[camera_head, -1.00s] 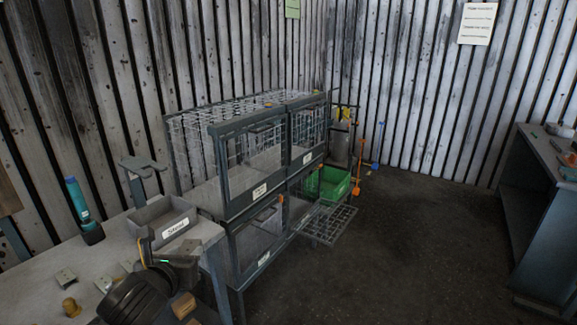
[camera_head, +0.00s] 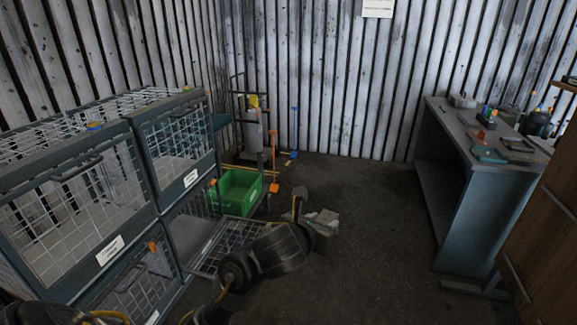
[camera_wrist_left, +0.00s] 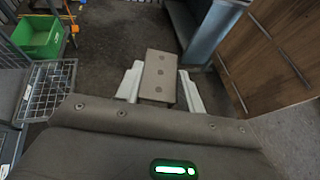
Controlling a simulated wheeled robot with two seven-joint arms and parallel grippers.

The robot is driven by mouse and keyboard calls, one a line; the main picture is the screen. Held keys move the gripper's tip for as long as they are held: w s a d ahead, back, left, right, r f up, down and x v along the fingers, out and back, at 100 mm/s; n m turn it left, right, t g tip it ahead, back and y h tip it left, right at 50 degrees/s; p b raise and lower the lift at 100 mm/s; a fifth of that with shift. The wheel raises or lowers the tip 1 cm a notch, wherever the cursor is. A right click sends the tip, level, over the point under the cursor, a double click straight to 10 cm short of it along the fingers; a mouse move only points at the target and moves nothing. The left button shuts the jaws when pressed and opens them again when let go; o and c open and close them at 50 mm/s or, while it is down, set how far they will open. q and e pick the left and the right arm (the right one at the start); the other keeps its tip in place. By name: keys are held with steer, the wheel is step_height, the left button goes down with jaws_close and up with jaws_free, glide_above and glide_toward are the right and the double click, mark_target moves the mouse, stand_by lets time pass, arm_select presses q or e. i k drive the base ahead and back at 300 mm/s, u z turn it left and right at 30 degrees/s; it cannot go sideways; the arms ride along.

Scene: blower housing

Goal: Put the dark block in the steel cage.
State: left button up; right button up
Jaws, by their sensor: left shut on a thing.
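The steel cage (camera_head: 152,165) stands at left in the head view, with mesh compartments on two levels. Its lower right mesh door (camera_head: 232,240) is folded down and open; the door also shows at left in the wrist view (camera_wrist_left: 48,90). My left gripper (camera_head: 318,220) is to the right of that open door, over the floor. In the left wrist view it is shut on a grey-brown block (camera_wrist_left: 158,75) with several round dimples on its face, between two pale fingers. The block is outside the cage. My right gripper is not in view.
A green bin (camera_head: 237,192) stands beside the lower compartment. Orange and blue long-handled tools (camera_head: 274,165) lean behind it. A workbench (camera_head: 455,190) with tools stands at right, and a wooden panel (camera_head: 545,235) is nearer. The floor between is clear.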

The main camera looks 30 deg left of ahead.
mark_target(176, 236)
steer(key=z, duration=0.1)
steer(key=i, duration=1.85)
steer(key=u, duration=1.3)
steer(key=i, duration=1.2)
steer(key=u, duration=1.1)
